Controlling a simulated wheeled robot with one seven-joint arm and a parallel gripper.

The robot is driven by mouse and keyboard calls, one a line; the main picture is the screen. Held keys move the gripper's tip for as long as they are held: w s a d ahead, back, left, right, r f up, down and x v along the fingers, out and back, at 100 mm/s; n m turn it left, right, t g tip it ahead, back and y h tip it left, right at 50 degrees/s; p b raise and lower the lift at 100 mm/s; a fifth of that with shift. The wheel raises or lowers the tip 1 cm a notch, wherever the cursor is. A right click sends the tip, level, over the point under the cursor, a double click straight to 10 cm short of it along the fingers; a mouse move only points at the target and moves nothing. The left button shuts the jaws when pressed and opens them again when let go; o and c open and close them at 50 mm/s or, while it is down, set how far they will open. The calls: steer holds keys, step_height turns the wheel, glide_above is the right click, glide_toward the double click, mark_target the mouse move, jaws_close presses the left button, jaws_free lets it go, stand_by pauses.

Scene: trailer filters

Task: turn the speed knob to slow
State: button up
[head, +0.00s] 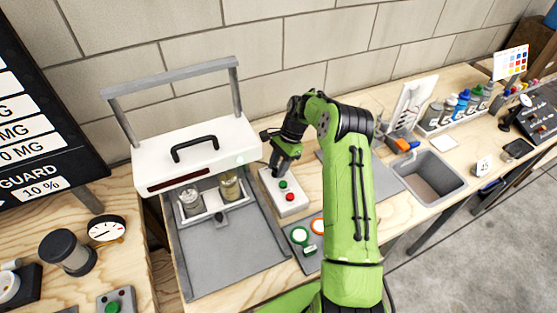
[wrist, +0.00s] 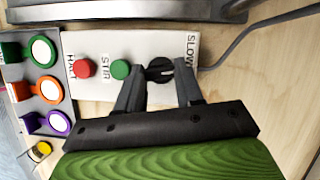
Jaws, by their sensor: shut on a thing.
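The speed knob (wrist: 160,71) is a small black dial at one end of a white control box (wrist: 190,45), beside the printed word SLOW in the wrist view. In the head view the box (head: 292,207) stands right of the white-topped machine, and my gripper (head: 277,166) hides the knob. In the wrist view my gripper (wrist: 160,76) has one finger on each side of the knob and is shut on it. A pale mark shows on the knob, but I cannot tell clearly which setting it points to.
The box also carries a green button (wrist: 121,69) and a red button (wrist: 85,68). A grey cable (wrist: 245,38) leaves the box's end. The machine (head: 190,150) with glass jars stands close on the left.

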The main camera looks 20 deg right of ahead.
steer(key=n+g, duration=0.1)
steer(key=n, duration=0.1)
steer(key=n+g+h, duration=0.1)
steer(key=n, duration=0.2)
steer(key=shift+w+n+p, duration=0.2)
steer(key=shift+n+p, duration=0.1)
steer(key=shift+p, duration=0.05)
steer(key=shift+r, duration=0.1)
stand_by(0.3)
steer(key=o, duration=1)
steer(key=shift+o, duration=0.2)
steer(key=p+v, duration=0.1)
steer(key=v, duration=0.6)
steer(key=shift+r, duration=0.2)
steer(key=shift+w, duration=0.1)
